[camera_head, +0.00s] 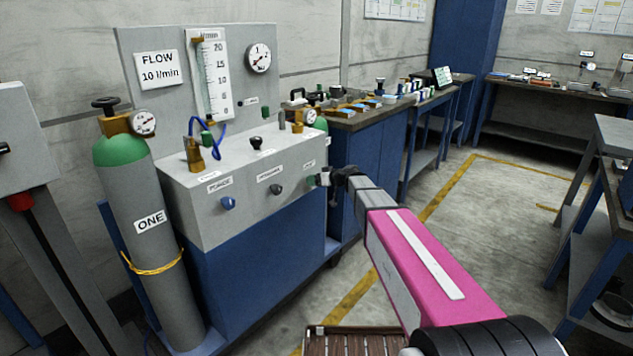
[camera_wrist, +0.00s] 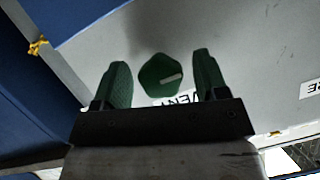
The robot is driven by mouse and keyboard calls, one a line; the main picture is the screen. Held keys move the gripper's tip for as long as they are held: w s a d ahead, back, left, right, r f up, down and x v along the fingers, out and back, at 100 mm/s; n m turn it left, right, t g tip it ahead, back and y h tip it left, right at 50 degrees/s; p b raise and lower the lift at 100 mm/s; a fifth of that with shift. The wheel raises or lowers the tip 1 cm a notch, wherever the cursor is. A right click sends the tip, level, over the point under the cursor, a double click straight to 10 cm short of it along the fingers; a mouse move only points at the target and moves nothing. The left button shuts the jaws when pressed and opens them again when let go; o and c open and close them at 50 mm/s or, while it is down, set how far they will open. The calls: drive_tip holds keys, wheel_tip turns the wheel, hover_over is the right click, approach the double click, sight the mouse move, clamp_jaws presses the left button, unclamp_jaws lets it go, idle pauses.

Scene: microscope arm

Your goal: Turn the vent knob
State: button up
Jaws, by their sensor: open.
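The vent knob (camera_wrist: 160,76) is a green, many-sided knob with a white pointer line, on the grey panel in the wrist view. The line points right and slightly up. My gripper (camera_wrist: 162,82) is open, with one green-padded finger on each side of the knob and a visible gap to each. I cannot tell how deep the fingertips reach. A partly hidden label (camera_wrist: 181,98) starting with "VEN" lies behind the gripper. In the head view my gripper (camera_head: 326,177) is at the right end of the panel front, by the green knob (camera_head: 311,181).
A blue knob (camera_head: 228,203) and a dark knob (camera_head: 276,189) sit left on the same panel. A grey-green cylinder (camera_head: 165,235) marked "ONE" stands at the left. A flow gauge (camera_head: 212,78) rises behind.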

drive_tip(key=c, duration=0.9)
drive_tip(key=shift+c, duration=0.2)
drive_tip(key=m+g+y, duration=0.1)
drive_tip(key=m, duration=0.1)
drive_tip(key=shift+m+y, duration=0.3)
drive_tip(key=shift+m, duration=0.1)
drive_tip(key=m+g+y, duration=0.1)
drive_tip(key=m, duration=0.2)
drive_tip(key=shift+y, duration=0.3)
drive_tip(key=m+y, duration=0.1)
drive_tip(key=m, duration=0.3)
drive_tip(key=shift+y, duration=0.4)
drive_tip(key=m+y, duration=0.1)
drive_tip(key=m, duration=0.3)
drive_tip(key=shift+y, duration=0.3)
drive_tip(key=shift+m, duration=0.4)
